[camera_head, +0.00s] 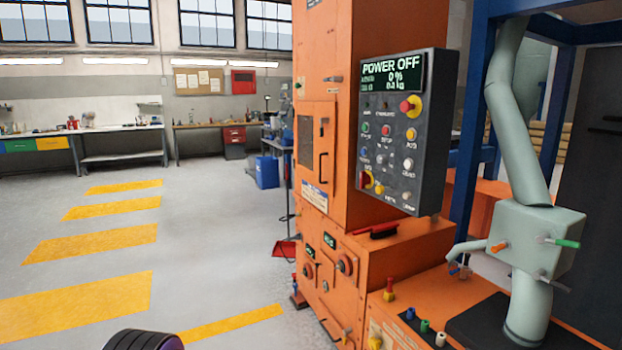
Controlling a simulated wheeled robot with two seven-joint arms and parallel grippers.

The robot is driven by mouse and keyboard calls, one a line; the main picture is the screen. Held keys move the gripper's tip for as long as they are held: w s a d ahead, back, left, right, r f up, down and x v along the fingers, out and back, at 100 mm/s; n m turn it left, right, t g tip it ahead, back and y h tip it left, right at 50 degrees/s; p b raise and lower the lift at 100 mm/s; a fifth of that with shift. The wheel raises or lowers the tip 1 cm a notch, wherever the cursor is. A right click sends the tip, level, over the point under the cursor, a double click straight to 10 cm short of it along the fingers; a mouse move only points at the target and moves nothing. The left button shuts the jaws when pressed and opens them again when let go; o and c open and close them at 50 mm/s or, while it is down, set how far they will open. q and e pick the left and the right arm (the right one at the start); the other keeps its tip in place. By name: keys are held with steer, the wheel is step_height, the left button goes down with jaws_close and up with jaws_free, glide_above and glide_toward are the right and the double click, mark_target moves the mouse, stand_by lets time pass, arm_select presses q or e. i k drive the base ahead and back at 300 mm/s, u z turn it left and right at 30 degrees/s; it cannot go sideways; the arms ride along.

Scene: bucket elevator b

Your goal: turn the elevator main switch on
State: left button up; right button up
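A dark grey control panel (436,130) is mounted on the orange elevator housing (350,60). Its display (392,73) reads POWER OFF. A red-and-yellow knob (367,180) sits at the panel's lower left and looks like the main switch; its exact position is too small to tell. A red button on a yellow base (410,106) is at the upper right, with rows of small coloured buttons between. Neither of my grippers is in view. A dark rounded part with a purple edge shows at the bottom left, probably part of my arm.
A pale green pipe and box (535,240) stand at the right. Open grey floor with yellow stripes (90,248) lies to the left.

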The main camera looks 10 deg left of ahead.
mark_target(364, 179)
steer(key=u, duration=0.25)
steer(key=i, duration=0.8)
steer(key=z, duration=0.7)
steer(key=i, duration=0.55)
steer(key=z, duration=0.7)
